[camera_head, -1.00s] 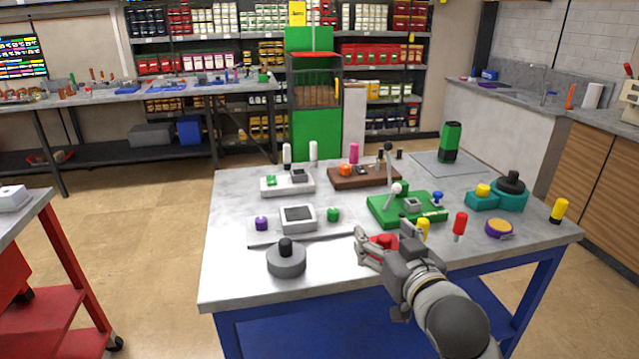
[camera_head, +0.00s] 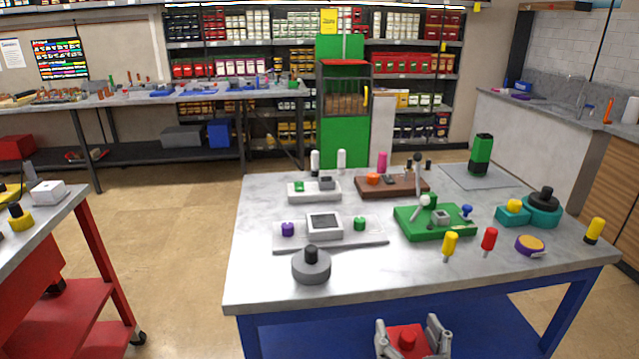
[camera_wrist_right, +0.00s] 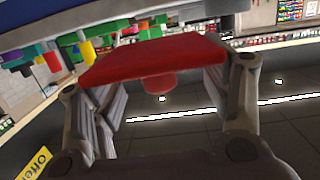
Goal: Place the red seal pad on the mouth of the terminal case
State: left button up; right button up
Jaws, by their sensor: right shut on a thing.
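The red seal pad (camera_head: 407,338) shows at the bottom of the head view, with a small round knob on top. My right gripper (camera_head: 411,343) is shut on it, in front of the table's front edge and below the tabletop. In the right wrist view the red pad (camera_wrist_right: 155,62) lies between the two fingers of the gripper (camera_wrist_right: 158,85). A light grey box with a dark rectangular opening (camera_head: 324,227), which looks like the terminal case, sits on a plate on the table between a purple and a green knob. My left gripper is not in view.
The marble tabletop (camera_head: 270,296) has a grey round part with a black knob (camera_head: 311,266) near its front left. A green block (camera_head: 430,222) with levers, yellow and red handles and teal parts (camera_head: 540,213) fill the right side. A red cart (camera_head: 75,250) stands at left.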

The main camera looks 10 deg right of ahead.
jog(key=w+d+r, duration=0.2)
jog(key=w+r, duration=0.8)
jog(key=shift+d+y, duration=0.3)
